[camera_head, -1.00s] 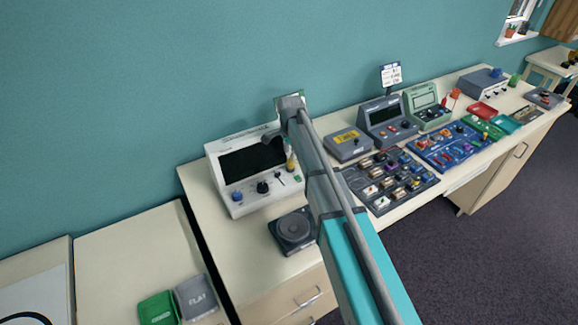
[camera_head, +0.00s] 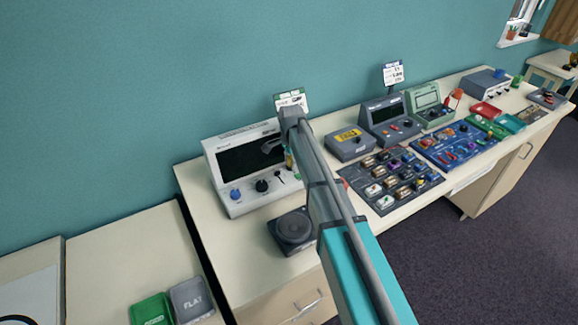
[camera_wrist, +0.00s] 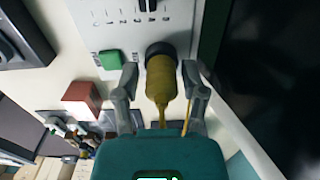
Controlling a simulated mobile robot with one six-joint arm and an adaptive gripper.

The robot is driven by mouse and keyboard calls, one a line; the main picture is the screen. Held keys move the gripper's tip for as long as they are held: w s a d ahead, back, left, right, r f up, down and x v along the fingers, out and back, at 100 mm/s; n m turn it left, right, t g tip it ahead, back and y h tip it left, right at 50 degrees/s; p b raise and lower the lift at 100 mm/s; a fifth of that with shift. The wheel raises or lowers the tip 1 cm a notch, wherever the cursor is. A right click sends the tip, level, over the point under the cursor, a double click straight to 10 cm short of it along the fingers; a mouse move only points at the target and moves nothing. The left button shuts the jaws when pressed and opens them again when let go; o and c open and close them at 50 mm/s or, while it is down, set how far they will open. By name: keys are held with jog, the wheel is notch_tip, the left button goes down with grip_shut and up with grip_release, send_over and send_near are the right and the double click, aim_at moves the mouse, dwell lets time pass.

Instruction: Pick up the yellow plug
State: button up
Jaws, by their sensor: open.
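The yellow plug (camera_wrist: 161,80) shows in the wrist view, with its far end at a dark round socket on the white panel (camera_wrist: 110,28). My gripper (camera_wrist: 160,82) is open, with one grey finger on each side of the plug. I cannot tell whether either finger touches it. A thin yellow cord hangs by the right finger. In the head view a small part of the plug (camera_head: 289,161) shows beside my arm, at the right side of the white device (camera_head: 223,198). My gripper is mostly hidden there behind my arm.
A green button (camera_wrist: 110,60) is on the panel left of the plug, with a red block (camera_wrist: 82,99) below it. A black round speaker-like unit (camera_head: 294,230) stands in front of the device. Component boards (camera_head: 392,180) and instruments fill the bench to the right.

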dwell(0.5)
grip_shut()
jog(key=shift+r, duration=0.1)
notch_tip(320, 180, up, 3)
jog(key=p, duration=0.2)
jog(key=shift+f+p, duration=0.2)
jog(key=shift+p, duration=0.2)
jog(key=s+d+r+p, duration=0.3)
jog(key=s+r+p, duration=0.7)
jog(key=s, duration=0.3)
jog(key=shift+s+d, duration=0.15)
jog(key=shift+s, duration=0.15)
